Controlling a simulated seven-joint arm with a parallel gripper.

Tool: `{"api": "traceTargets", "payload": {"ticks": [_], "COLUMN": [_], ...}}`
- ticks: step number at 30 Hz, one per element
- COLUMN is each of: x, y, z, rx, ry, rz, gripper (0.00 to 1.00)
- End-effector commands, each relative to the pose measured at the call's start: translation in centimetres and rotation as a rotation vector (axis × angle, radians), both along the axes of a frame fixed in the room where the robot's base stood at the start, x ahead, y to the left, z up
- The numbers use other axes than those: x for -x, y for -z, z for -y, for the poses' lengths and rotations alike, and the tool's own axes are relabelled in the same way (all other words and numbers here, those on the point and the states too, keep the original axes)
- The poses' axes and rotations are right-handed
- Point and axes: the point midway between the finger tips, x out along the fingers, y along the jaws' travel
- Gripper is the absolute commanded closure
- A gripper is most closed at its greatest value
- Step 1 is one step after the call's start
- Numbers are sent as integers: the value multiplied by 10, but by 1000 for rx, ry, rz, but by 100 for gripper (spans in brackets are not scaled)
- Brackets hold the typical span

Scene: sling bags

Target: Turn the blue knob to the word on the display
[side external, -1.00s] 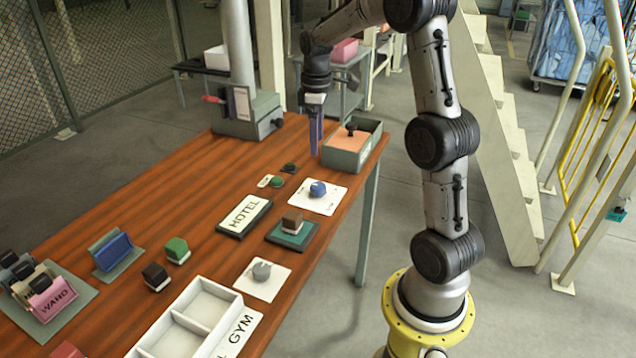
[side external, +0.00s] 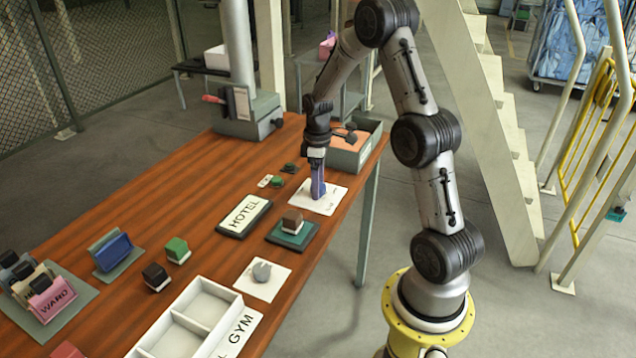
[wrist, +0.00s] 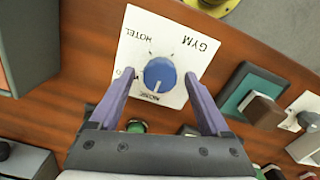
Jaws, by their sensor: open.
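The blue knob (wrist: 160,75) sits on a white plate (wrist: 155,38) lettered HOTEL at upper left and GYM at upper right in the wrist view. Its white mark points toward the bottom of that view, near a small dark-edged label. Another word at the left is partly hidden by a finger. My gripper (wrist: 158,82) is open, its two purple fingers on either side of the knob, apart from it in that view. In the side view my gripper (side external: 318,188) is low over the plate (side external: 328,203) and hides the knob. The display (side external: 243,216) reads HOTEL.
A brown block on a green pad (side external: 292,230) and a grey knob on a white plate (side external: 262,278) stand nearby. A grey box (side external: 350,155) is behind the plate. A white divided tray (side external: 190,320) and a GYM sign (side external: 240,330) lie in front.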

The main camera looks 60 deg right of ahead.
Motion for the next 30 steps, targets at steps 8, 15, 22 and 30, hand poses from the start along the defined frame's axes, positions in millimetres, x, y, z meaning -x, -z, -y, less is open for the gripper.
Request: {"api": "traceTargets", "payload": {"ticks": [8, 15, 22, 30], "x": [0, 0, 0, 0], "y": [2, 2, 2, 2], "z": [0, 0, 0, 0], "rx": [0, 0, 0, 0], "ry": [0, 0, 0, 18], "rz": [0, 0, 0, 0], "gripper": [19, 57, 98, 100]}}
